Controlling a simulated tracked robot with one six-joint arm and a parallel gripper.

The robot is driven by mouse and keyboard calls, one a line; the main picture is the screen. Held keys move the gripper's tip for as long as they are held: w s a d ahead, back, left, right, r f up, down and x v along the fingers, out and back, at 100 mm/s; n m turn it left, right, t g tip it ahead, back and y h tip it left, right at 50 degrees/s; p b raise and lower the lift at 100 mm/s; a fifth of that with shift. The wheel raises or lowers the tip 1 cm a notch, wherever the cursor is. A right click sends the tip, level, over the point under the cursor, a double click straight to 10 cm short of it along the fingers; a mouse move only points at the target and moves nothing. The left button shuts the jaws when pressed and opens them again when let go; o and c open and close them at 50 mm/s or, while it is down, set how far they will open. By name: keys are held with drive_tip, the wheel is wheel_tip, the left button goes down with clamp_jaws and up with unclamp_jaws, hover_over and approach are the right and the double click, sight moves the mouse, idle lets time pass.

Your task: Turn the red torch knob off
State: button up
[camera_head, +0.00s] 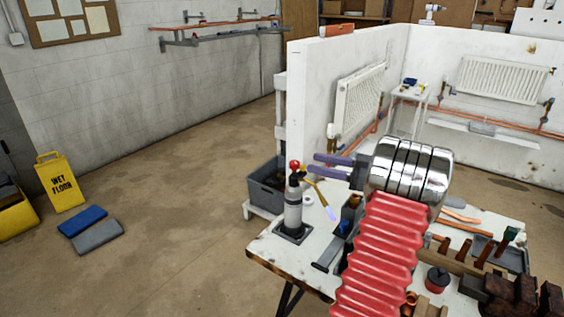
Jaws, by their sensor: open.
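The torch (293,208) stands upright on a dark square base at the left end of the workbench. Its red knob (294,165) is on top, above a black-and-red head. A brass nozzle points down to the right, and a pale bluish flame (330,212) shows at its tip. My gripper (311,162) is open, with two purple-grey fingers pointing left. The fingertips are just right of the red knob in the picture, with nothing seen between them. How far apart in depth they are from the knob I cannot tell. My red ribbed arm covers part of the bench.
A grey crate (268,187) is behind the torch. White partition walls with radiators (358,100) stand behind.

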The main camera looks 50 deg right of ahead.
sight(295, 167)
drive_tip(key=shift+s+f+y, duration=0.15)
drive_tip(key=shift+s+f, duration=0.1)
drive_tip(key=shift+s, duration=0.3)
drive_tip(key=shift+s+f+y, duration=0.15)
drive_tip(key=shift+s+f, duration=0.05)
drive_tip(key=shift+s, duration=0.3)
drive_tip(key=x, duration=1.4)
drive_tip(key=shift+s, duration=0.1)
drive_tip(key=shift+c, duration=0.5)
drive_tip(key=c, duration=1)
drive_tip(key=shift+o, duration=0.2)
